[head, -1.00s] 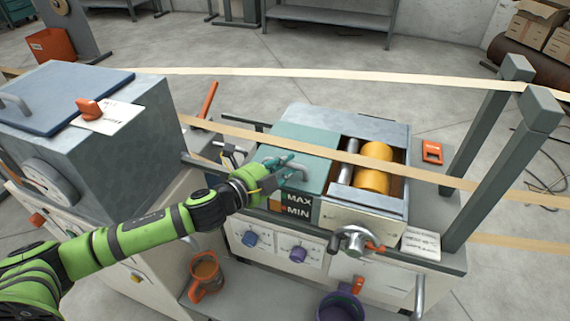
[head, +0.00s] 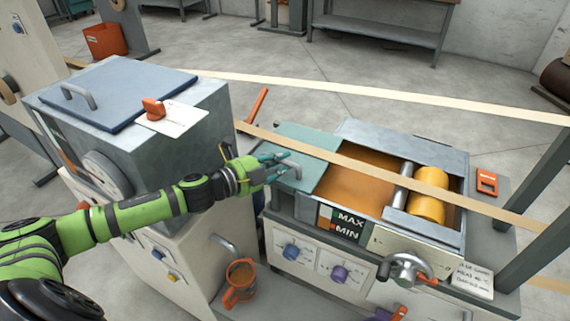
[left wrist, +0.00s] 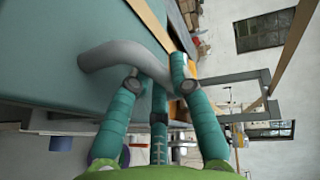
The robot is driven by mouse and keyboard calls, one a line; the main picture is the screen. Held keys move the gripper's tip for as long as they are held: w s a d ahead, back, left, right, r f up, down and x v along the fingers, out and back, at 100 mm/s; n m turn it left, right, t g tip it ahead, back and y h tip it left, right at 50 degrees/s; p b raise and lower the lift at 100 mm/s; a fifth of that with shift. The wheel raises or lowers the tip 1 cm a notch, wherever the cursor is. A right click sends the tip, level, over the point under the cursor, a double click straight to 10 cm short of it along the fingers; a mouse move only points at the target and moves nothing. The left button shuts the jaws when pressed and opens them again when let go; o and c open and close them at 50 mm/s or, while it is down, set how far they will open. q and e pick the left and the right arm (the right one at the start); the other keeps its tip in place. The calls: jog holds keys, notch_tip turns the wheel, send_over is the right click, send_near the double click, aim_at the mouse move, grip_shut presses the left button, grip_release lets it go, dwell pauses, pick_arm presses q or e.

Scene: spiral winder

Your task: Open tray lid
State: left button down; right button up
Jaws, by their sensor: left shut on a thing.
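The tray lid (head: 302,144) is a flat teal plate with a grey curved handle, lying over the left end of the tray. To its right the tray stands open, with orange-brown liquid (head: 356,186) and a yellow roller (head: 430,194) showing. My left gripper (head: 280,169) is shut on the lid handle (head: 294,169). In the left wrist view the teal fingers (left wrist: 160,95) close around the grey handle (left wrist: 122,54), and the lid (left wrist: 60,45) fills the upper left. My right gripper is not in view.
A tan strip (head: 370,168) runs diagonally just above the tray. A grey cabinet (head: 190,125) with a blue lid stands left of the tray. A crank (head: 405,268) and knobs are on the tray's front.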

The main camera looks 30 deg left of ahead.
pick_arm(q)
jog(key=c, duration=1.1)
grip_release()
jog(key=shift+s, duration=0.15)
jog(key=v, duration=0.7)
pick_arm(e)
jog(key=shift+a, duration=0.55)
pick_arm(q)
jog(key=shift+a, duration=0.1)
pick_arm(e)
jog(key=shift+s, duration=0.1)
